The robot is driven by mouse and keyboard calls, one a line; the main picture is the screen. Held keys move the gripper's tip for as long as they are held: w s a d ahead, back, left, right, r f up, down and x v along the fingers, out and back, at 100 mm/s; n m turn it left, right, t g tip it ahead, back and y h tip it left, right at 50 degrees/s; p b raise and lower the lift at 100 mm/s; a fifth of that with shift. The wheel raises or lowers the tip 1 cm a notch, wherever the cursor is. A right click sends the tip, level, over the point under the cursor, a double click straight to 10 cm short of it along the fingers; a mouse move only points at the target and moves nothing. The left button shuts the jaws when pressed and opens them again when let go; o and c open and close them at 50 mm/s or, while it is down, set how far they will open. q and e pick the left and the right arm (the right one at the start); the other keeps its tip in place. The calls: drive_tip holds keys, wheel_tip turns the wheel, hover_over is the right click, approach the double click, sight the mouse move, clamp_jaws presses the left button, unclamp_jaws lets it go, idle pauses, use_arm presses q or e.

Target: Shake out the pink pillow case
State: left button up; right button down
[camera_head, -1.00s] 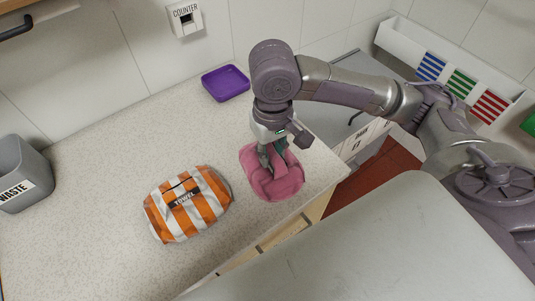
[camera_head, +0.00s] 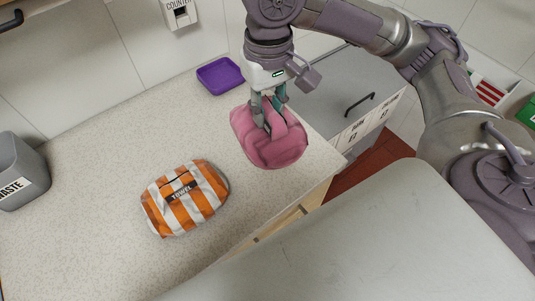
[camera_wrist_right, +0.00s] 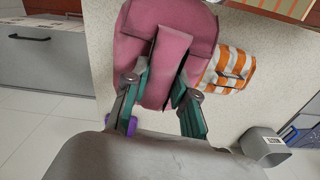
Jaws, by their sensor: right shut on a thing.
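The pink pillow case (camera_head: 272,147) is a soft folded bundle with a raised strap-like fold on top. In the head view it hangs from my right gripper (camera_head: 268,115) and appears to be above the counter near its right edge. The gripper points down and is shut on the fold. In the right wrist view the pink cloth (camera_wrist_right: 196,28) fills the upper middle, and the fold lies between the green fingers of the gripper (camera_wrist_right: 158,95). The cloth's underside is hidden. My left gripper does not show.
An orange-and-white striped towel bundle (camera_head: 186,200) lies on the speckled counter (camera_head: 100,150) to the left. A purple tray (camera_head: 221,75) stands near the wall. A grey waste bin (camera_head: 20,172) is at far left. The counter's front edge and drawers are at right.

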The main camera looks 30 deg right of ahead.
wheel_tip(320, 180, down, 11)
wheel_tip(320, 180, up, 15)
drive_tip(key=shift+d+r, duration=0.1)
drive_tip(key=shift+r, duration=0.1)
wheel_tip(320, 180, down, 15)
drive_tip(key=shift+f, duration=0.15)
wheel_tip(320, 180, up, 20)
hover_over(269, 108)
wheel_tip(269, 108, down, 20)
idle(1.9)
idle(0.7)
